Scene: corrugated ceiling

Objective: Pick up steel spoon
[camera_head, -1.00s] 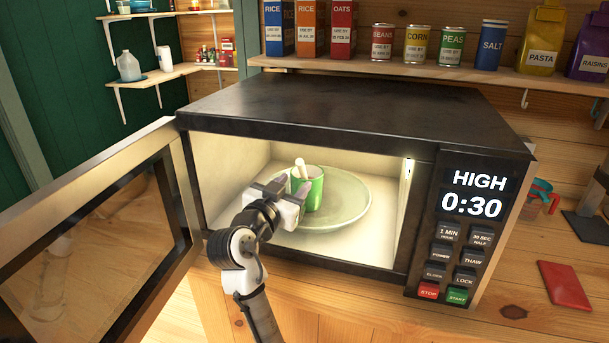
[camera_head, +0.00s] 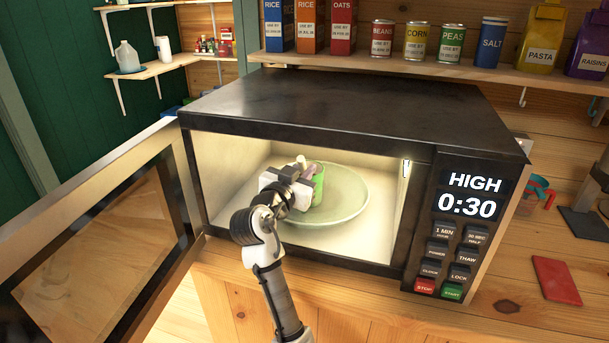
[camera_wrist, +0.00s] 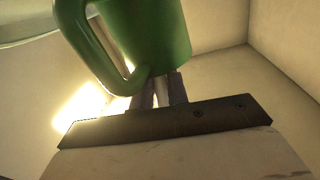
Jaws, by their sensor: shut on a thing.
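The green mug (camera_head: 317,188) stands on the round plate inside the open microwave. In the head view my gripper (camera_head: 305,170) is at the mug's left rim, with its fingers close together. The steel spoon, a pale handle rising from the mug in the earlier head view, is now mostly hidden by my gripper. My gripper is shut on it. In the wrist view the mug (camera_wrist: 150,35) and its handle fill the upper middle and hide my fingertips; the spoon cannot be made out there.
The microwave (camera_head: 350,110) has its door (camera_head: 100,230) swung open to the left. The turntable plate (camera_head: 350,200) has bare room right of the mug. The cavity's roof and walls are close around my gripper. Cans and boxes line the shelf above.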

